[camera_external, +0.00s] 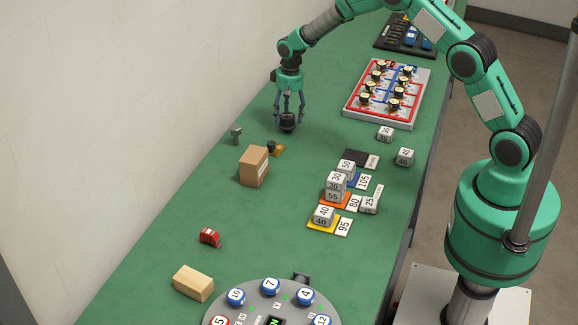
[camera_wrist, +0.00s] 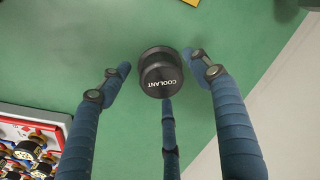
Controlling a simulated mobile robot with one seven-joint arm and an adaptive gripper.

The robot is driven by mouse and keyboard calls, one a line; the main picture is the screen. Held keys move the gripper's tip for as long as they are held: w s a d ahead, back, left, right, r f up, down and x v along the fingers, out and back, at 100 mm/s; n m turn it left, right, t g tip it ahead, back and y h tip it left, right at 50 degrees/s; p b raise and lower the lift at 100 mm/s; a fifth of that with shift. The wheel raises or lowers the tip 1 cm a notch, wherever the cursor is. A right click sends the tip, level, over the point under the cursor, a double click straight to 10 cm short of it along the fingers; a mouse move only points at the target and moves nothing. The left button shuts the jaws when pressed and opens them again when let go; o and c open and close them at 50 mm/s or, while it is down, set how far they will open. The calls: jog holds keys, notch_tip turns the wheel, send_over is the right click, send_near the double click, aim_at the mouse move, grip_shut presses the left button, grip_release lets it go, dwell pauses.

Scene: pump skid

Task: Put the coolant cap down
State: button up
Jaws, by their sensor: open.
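The coolant cap (camera_external: 287,122) is a black round cap. In the wrist view the cap (camera_wrist: 161,74) shows its top with white COOLANT lettering. It appears to rest on the green bench. My gripper (camera_external: 289,113) points down right over it. The wrist view shows the three blue fingers of my gripper (camera_wrist: 158,80) spread around the cap. Gaps show between the cap and the left and right fingers. The third finger comes close to the cap's lower edge, and I cannot tell if it touches.
A red and blue tray (camera_external: 349,110) of several caps lies to the right. A cardboard box (camera_external: 254,167), a small grey part (camera_external: 236,133) and a black part on a yellow base (camera_external: 271,147) stand nearby. Numbered weights (camera_external: 335,187) sit further forward. The green bench around the cap is clear.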

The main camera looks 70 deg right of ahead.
notch_tip(320, 180, up, 11)
jog(key=p, duration=0.1)
jog(key=shift+s+f, duration=0.2)
jog(key=shift+s, duration=0.1)
jog(key=shift+a+r, duration=0.1)
dwell(0.5)
notch_tip(320, 180, up, 17)
jog(key=n+t, duration=0.1)
jog(key=n, duration=0.1)
send_over(289, 114)
jog(key=s+a, duration=0.8)
jog(key=s+a+r+n+t, duration=0.1)
jog(key=s+a+r, duration=0.6)
jog(key=s+r, duration=0.35)
jog(key=s+a+r+n+t, duration=0.1)
jog(key=s+a+r, duration=0.2)
jog(key=s, duration=0.5)
jog(key=s+a+r+n+t, duration=0.1)
jog(key=s+a+r, duration=0.1)
jog(key=s+a, duration=0.35)
jog(key=s+a+f+n+t, duration=0.1)
jog(key=s+a, duration=0.1)
jog(key=s, duration=1.6)
jog(key=shift+f, duration=0.35)
